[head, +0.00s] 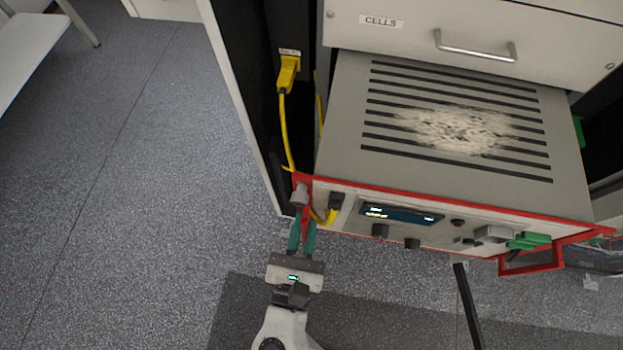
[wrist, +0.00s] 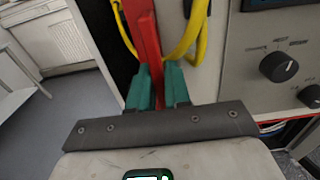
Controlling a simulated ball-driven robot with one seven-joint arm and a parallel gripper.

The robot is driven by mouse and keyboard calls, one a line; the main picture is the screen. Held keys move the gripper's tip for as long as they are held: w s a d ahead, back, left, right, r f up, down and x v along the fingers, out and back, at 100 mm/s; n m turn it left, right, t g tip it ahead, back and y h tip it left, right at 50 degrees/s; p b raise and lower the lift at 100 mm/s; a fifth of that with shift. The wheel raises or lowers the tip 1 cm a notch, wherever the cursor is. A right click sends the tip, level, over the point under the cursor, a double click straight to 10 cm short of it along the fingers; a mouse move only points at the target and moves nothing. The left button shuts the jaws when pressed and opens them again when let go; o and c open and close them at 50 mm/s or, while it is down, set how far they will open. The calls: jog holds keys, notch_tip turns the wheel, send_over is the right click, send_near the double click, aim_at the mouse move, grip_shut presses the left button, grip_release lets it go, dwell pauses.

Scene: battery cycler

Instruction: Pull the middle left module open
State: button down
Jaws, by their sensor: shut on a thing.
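The module (head: 340,120) is a grey box that stands well out of the rack, below the drawer marked CELLS. Its vented top has a pale dusty patch. Its front has a red frame, a small lit display (head: 402,215), knobs and green connectors (head: 528,240). My gripper (head: 302,236) is at the front left corner, its teal fingers shut on the red handle (wrist: 146,35). In the wrist view the fingers (wrist: 157,85) sit on both sides of the red bar.
A yellow cable (head: 284,125) hangs from a yellow plug on the rack's left side to a socket near the handle. The closed CELLS drawer (head: 400,40) is above. A second red handle (head: 530,264) is at the right. Floor to the left is clear.

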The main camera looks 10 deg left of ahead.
jog(key=shift+s+a, duration=0.1)
jog(key=shift+s, duration=1.55)
jog(key=c, duration=1.2)
grip_release()
jog(key=shift+o, duration=0.2)
jog(key=s+b, duration=0.1)
jog(key=s, duration=0.9)
jog(key=shift+s+a, duration=0.15)
jog(key=shift+s, duration=0.2)
